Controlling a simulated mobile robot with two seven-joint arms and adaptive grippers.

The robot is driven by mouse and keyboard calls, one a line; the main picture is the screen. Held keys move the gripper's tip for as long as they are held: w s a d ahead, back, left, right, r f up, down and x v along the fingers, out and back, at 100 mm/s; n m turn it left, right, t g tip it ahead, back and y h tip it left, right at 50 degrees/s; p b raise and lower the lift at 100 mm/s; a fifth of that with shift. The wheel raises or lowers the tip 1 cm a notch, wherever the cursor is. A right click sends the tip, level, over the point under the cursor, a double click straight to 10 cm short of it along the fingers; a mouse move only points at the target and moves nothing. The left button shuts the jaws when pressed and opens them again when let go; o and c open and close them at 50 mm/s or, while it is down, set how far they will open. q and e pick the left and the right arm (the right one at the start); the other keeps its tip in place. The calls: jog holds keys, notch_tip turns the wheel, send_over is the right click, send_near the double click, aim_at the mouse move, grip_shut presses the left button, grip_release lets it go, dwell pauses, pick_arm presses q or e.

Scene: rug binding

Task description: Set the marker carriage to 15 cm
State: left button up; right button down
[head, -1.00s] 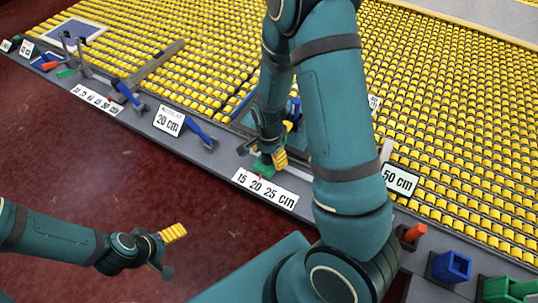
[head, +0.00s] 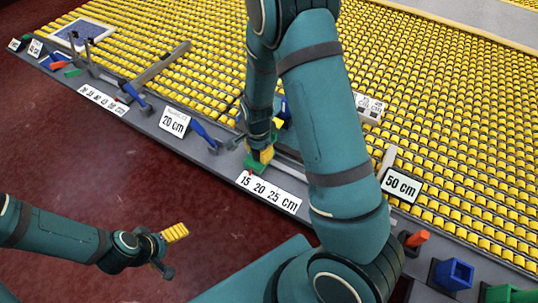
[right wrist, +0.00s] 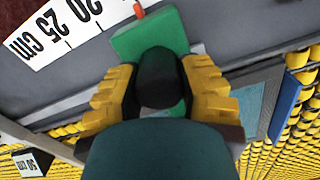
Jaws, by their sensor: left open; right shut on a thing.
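The marker carriage (head: 252,164) is a green block with a dark knob (right wrist: 158,78) and an orange pointer (right wrist: 139,10). It sits on the rail behind the 15–20–25 cm scale (head: 268,192). In the head view the pointer is near the 15 mark. In the right wrist view it lies beyond the 20, away from the 25; the 15 is out of frame there. My right gripper (head: 262,153) is shut on the knob, yellow fingers (right wrist: 158,90) on both sides. My left gripper (head: 170,251) is open and empty over the red floor.
A 20 cm sign (head: 174,121) and blue lever (head: 203,133) stand left of the carriage. A 50 cm sign (head: 401,185), orange peg (head: 417,238) and blue box (head: 453,272) are to the right. Yellow rollers (head: 460,130) fill the area behind.

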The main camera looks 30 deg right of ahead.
jog(key=shift+w+a, duration=0.1)
jog(key=shift+w, duration=0.05)
jog(key=c, duration=0.5)
grip_release()
jog(key=shift+w+a+f, duration=0.1)
jog(key=shift+w, duration=0.05)
notch_tip(320, 180, up, 12)
jog(key=shift+r, duration=0.1)
dwell(0.4)
